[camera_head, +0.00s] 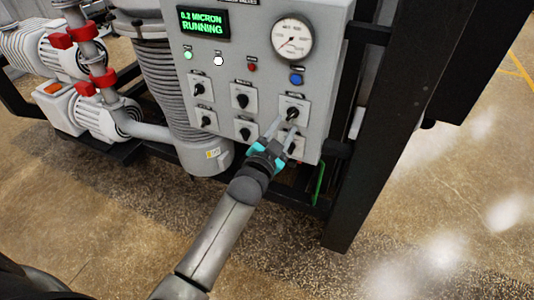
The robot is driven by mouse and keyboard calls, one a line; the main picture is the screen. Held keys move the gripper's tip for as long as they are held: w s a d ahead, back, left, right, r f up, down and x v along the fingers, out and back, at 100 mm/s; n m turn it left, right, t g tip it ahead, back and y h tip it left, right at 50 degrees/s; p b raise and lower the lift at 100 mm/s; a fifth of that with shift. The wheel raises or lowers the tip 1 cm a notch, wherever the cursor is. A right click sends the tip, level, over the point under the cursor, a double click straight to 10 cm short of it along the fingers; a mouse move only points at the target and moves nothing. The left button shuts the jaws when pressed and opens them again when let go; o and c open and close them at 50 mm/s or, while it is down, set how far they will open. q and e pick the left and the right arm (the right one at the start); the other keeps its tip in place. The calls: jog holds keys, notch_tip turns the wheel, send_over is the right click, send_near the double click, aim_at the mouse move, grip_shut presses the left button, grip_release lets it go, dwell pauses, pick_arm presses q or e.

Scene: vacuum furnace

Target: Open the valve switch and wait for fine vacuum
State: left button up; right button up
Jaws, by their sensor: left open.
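The grey control panel (222,72) carries several black rotary valve switches in two rows. The upper right switch (292,113) is at the fingertips of my left gripper (285,126). The gripper is open, with its fingers either side of the area just below that switch; I cannot tell whether they touch it. The lower right switch (291,147) is partly hidden behind the fingers. The upper middle switch (241,100) and upper left switch (199,90) are clear. A green display (203,23) shows a micron reading and "RUNNING". My right gripper is not in view.
A round gauge (292,37) sits at the panel's upper right, above a blue button (296,78). Pumps with red clamps (103,79) and a ribbed hose (165,80) stand left. A black frame post (375,150) stands close right. The floor in front is open.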

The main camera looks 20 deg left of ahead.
pick_arm(q)
jog(key=s, duration=1.1)
jog(key=shift+s+a+b, duration=0.2)
jog(key=shift+b, duration=0.1)
jog(key=s+f+n+g+b, duration=0.1)
jog(key=s+f+g+b, duration=0.25)
jog(key=f, duration=1.05)
jog(key=s+d+f+g+b, duration=0.1)
jog(key=s+f+g+b, duration=0.3)
jog(key=f, duration=1)
jog(key=s+f+n+g+b, duration=0.15)
jog(key=s+f, duration=0.35)
jog(key=f, duration=0.9)
jog(key=s+a+f+n+g+b, duration=0.1)
jog(key=s+f+g+b, duration=0.3)
jog(key=s+f, duration=0.6)
jog(key=s+a+f+g+b, duration=0.1)
jog(key=s+f+g+b, duration=0.3)
jog(key=s+f, duration=0.7)
jog(key=s, duration=0.6)
jog(key=shift+a+f+n+y, duration=0.25)
jog(key=shift+n+y, duration=0.05)
jog(key=shift+n, duration=0.05)
jog(key=shift+w, duration=0.1)
